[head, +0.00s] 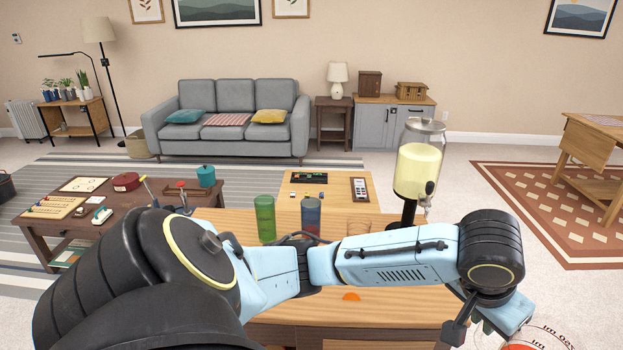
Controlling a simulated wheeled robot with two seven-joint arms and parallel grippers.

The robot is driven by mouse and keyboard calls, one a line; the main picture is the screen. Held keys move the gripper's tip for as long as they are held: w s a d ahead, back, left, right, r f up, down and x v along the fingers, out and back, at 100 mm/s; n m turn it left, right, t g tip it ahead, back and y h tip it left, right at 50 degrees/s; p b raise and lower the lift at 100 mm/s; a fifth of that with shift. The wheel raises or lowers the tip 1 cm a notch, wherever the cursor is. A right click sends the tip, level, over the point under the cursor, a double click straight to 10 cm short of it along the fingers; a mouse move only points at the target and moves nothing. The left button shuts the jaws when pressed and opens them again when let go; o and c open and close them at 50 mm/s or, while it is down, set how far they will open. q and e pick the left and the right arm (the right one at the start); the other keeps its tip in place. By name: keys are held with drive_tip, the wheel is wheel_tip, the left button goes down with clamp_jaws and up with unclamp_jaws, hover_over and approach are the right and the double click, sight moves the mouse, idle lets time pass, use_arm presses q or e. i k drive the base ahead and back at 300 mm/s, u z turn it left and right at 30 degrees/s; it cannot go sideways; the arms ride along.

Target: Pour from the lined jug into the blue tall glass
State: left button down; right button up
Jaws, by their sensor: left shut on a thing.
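The blue tall glass (311,214) stands upright on the wooden counter, just behind my left forearm, which hides its foot. My left arm reaches across the counter to the right. Its gripper (487,328) is low at the right bottom edge, shut on a clear vessel with orange-red contents and dark print, which I take for the lined jug (553,338). The picture's edge cuts off most of the jug, and its tilt cannot be told. The jug is well to the right of and nearer than the blue glass. My right gripper is out of view.
A green tall glass (265,217) stands left of the blue one. A short clear glass (358,225) and a drink dispenser (419,172) with pale yellow liquid stand to the right. An orange piece (351,296) lies on the counter (310,303). Low tables stand beyond.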

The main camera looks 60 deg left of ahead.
sight(310, 206)
drive_tip(key=u, duration=1.55)
drive_tip(key=i, duration=0.2)
